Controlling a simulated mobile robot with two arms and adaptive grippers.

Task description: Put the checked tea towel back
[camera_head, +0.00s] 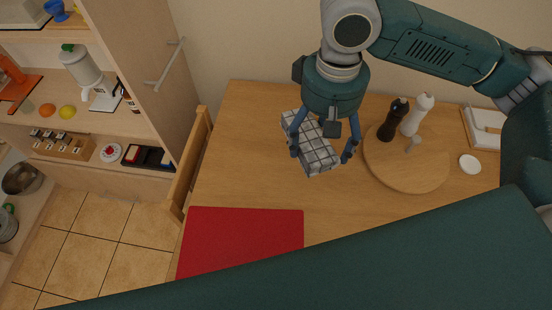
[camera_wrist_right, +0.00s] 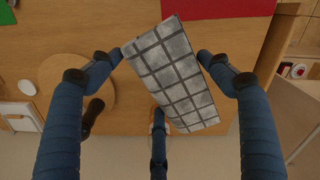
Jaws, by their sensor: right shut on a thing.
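The checked tea towel (camera_head: 318,160) is a folded grey-white block with dark grid lines. My right gripper (camera_head: 320,150) is over the wooden table (camera_head: 240,150), shut on the towel, with fingers on either side of it. In the right wrist view the towel (camera_wrist_right: 175,80) lies slanted between the fingers of the gripper (camera_wrist_right: 160,56). I cannot tell for sure how far it is above the tabletop. A pale bar (camera_head: 166,66) is fixed on the side of the shelf unit at left; nothing hangs on it. My left gripper is not in view.
A round board (camera_head: 405,175) with a dark mill (camera_head: 393,120) and a white mill (camera_head: 417,115) stands right of the towel. A red mat (camera_head: 245,235) lies at the table's front left. A chair (camera_head: 187,165) stands at the left edge. The tabletop left of the towel is clear.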

